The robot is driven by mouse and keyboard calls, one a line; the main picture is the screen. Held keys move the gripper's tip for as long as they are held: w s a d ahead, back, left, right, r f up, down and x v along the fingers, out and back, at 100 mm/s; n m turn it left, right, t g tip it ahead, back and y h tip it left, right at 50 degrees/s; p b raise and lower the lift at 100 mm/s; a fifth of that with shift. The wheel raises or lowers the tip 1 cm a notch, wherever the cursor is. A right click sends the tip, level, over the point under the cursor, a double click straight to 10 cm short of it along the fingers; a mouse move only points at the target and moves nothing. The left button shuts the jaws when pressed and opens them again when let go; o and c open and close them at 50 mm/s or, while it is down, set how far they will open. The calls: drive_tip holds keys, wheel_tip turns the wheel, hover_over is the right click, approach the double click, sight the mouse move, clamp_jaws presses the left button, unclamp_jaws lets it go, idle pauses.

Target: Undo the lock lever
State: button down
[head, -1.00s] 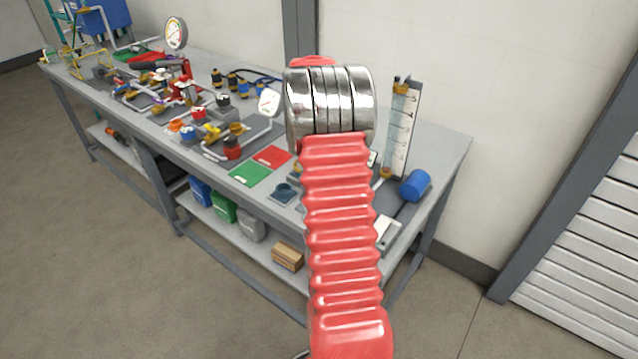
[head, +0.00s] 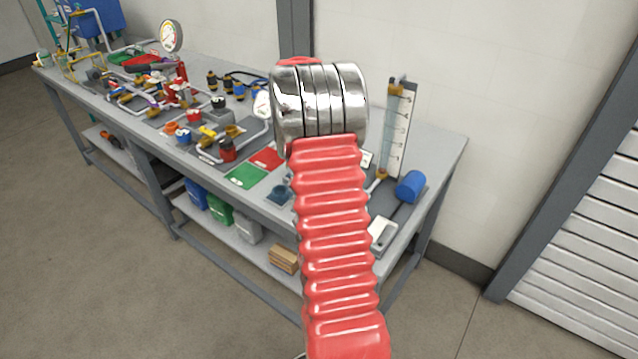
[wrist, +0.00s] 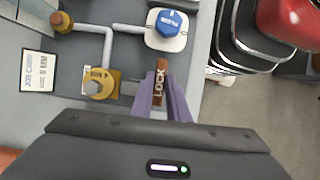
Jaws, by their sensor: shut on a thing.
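The lock lever (wrist: 161,78) is a small red-brown bar marked LOCK in the middle of the wrist view. The two purple fingers of my gripper (wrist: 160,90) stand on either side of it and are shut on it. Left of it is a brass valve (wrist: 99,84) with a tag that seems to read MAIN. In the head view my red arm and its metal rings cover the middle of the bench, and my gripper and the lever are not seen there.
A blue knob (wrist: 167,23) on a white plate is just beyond the lever. A grey pipe (wrist: 107,48) runs left to a brass fitting (wrist: 61,21). A job card (wrist: 39,70) lies at left. A blue cylinder (head: 410,186) and a gauge board (head: 397,130) stand at the bench's right end.

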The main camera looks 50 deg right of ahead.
drive_tip(key=c, duration=1.7)
unclamp_jaws()
drive_tip(key=v, duration=1.3)
drive_tip(key=shift+w+r, duration=0.25)
drive_tip(key=shift+r, duration=0.1)
